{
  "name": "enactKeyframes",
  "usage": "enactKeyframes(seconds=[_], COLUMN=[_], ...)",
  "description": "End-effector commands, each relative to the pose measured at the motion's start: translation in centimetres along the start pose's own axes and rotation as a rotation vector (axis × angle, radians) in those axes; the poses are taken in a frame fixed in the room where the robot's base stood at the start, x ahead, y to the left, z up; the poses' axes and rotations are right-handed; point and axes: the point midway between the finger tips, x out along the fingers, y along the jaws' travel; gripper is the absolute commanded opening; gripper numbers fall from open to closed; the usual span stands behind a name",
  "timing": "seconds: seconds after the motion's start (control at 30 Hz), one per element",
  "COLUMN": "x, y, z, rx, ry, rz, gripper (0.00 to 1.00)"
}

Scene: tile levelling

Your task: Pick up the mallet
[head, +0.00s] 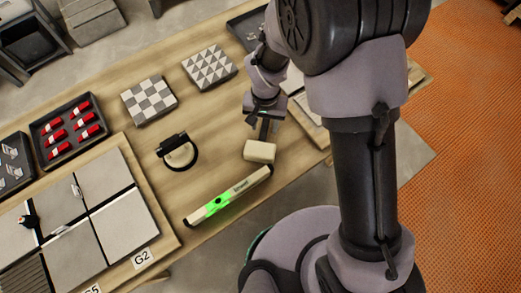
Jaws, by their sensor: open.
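The mallet has a cream, block-shaped head (260,151) that rests on the wooden table, right of its middle. A short dark part, which looks like its handle, runs up from the head toward my gripper (264,116). My gripper is open, just above and behind the head in the picture. The fingers and the handle overlap, so I cannot tell whether they touch. My arm hides part of the table to the right.
A level (228,197) with a green glow lies just in front of the mallet. A dark ring-shaped tool (178,152) is to the left. Patterned tile stacks (209,68) stand behind. A tray of red pieces (70,127) and large grey tiles (118,172) are at left.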

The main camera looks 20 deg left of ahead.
Motion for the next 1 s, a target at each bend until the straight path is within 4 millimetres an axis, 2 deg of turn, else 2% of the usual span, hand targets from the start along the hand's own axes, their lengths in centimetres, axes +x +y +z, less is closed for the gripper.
enactKeyframes(seconds=[0.03,0.1,0.3,0.5,0.53,0.87,0.93,1.0], x=[1.7,2.5,2.3,2.3,2.3,2.3,1.8,0.3], y=[0.0,0.0,0.0,0.0,0.0,0.0,-0.1,-0.1], z=[0.0,0.0,0.0,0.0,0.0,-0.1,-0.1,-0.1], rx=[0.0,0.0,0.0,0.0,0.0,0.0,0.0,-0.001], ry=[-0.001,-0.001,0.001,0.001,0.001,0.001,0.002,0.004], rz=[0.001,0.001,0.0,0.0,0.0,-0.001,-0.001,-0.002], gripper=[0.45,0.45,0.43,0.04,0.0,0.0,0.0,0.0])
